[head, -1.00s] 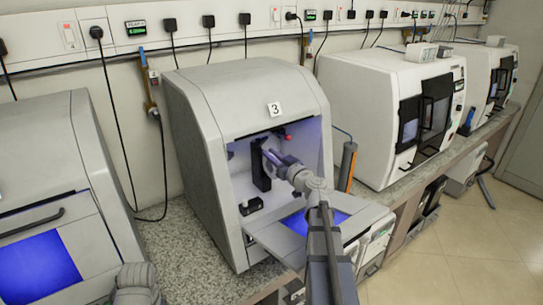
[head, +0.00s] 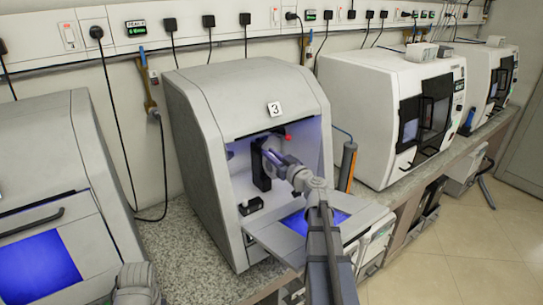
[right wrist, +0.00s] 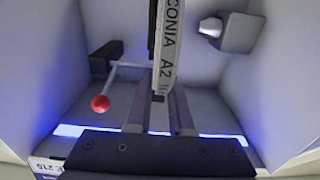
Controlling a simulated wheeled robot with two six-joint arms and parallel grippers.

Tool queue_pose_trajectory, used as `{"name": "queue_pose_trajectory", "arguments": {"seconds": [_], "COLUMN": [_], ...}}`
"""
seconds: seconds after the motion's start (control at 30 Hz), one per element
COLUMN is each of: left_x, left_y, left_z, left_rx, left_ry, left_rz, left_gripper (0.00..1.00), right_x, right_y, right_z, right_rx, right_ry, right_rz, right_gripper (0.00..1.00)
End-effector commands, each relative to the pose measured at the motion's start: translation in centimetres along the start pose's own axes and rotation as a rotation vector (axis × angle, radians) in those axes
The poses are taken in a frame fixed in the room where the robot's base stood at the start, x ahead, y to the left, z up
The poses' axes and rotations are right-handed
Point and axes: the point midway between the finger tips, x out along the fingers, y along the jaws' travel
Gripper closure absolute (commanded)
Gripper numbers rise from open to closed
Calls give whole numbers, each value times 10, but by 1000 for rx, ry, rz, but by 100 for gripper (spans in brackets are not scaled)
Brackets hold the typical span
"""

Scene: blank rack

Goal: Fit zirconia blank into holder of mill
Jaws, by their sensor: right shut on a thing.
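The zirconia blank (right wrist: 169,45) is a thin white disc seen edge-on in the right wrist view, with "CONIA A2" lettered on its rim. My right gripper (right wrist: 171,98) is shut on its near edge and holds it upright. In the head view my right gripper (head: 270,157) reaches inside the mill (head: 215,130) marked 3. The black holder (head: 261,176) stands upright there, right beside the blank. A dark strip lies along the blank's left side in the wrist view; I cannot tell whether the blank is seated.
A red ball-ended lever (right wrist: 101,103) lies to the left of the gripper inside the chamber. A spindle (right wrist: 211,27) sticks out at the right. The mill's door (head: 310,226) is folded down below my arm. More mills stand either side.

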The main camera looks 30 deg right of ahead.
Motion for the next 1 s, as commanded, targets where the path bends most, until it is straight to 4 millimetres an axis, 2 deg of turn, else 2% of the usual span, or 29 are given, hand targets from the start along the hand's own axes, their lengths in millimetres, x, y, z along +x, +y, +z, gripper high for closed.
{"name": "queue_pose_trajectory", "arguments": {"seconds": [1.0], "left_x": [7], "left_y": [1], "left_z": [0], "left_rx": [0], "left_ry": [0], "left_rz": [0], "left_gripper": [56], "right_x": [24], "right_y": [0], "right_z": [8], "right_rx": [1], "right_ry": [1], "right_rz": [0], "right_gripper": [100]}}
